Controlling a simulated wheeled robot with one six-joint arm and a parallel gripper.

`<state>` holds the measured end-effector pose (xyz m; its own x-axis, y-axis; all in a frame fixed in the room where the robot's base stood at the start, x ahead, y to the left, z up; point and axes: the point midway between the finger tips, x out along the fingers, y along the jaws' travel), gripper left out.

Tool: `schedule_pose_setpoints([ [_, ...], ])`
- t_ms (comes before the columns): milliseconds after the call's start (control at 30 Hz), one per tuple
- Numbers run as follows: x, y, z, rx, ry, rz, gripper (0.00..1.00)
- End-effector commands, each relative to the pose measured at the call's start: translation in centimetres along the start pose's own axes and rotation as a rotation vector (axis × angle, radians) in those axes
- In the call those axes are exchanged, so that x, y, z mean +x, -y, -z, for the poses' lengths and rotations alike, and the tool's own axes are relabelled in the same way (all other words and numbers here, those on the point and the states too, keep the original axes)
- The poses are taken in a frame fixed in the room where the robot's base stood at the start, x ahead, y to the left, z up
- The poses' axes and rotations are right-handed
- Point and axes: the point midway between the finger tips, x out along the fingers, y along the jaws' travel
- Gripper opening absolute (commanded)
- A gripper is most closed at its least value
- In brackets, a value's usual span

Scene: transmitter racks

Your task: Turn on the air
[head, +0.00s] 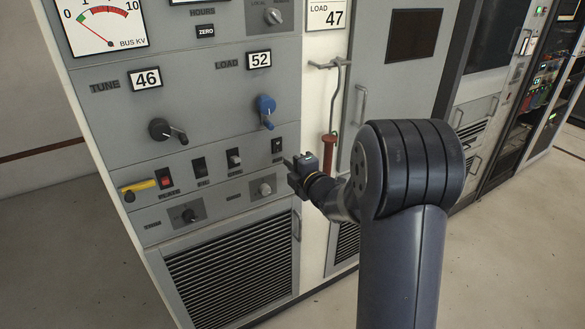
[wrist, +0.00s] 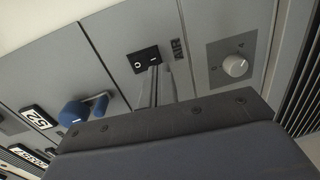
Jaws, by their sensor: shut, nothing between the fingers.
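The grey panel carries a row of dark switches. The rightmost switch (head: 277,145), below the blue knob, is closest to my gripper (head: 290,164), which is just to its lower right. In the wrist view this dark switch plate (wrist: 143,58) is straight ahead of my gripper (wrist: 160,68). My fingers are shut and empty, and their tips overlap the plate's lower edge in the picture. I cannot tell whether they touch it. A small label (wrist: 178,49) beside the switch is too small to read for sure.
Other switches sit to the left: a rocker (head: 234,158), another (head: 200,167) and a red one (head: 165,179) by a yellow handle (head: 138,186). The blue knob (head: 266,110) is above, a pale knob (head: 265,189) below. A red-handled rod (head: 329,152) hangs at right.

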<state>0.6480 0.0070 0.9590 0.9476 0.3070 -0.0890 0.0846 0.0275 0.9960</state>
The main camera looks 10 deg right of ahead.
Motion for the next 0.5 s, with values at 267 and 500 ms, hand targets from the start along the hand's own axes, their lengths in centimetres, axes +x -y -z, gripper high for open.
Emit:
schedule_pose_setpoints([
  [267,-3.9,0.9,-0.1,0.000,0.003,0.000,0.00],
  [500,-7.8,1.8,-0.1,0.000,0.002,0.000,0.00],
])
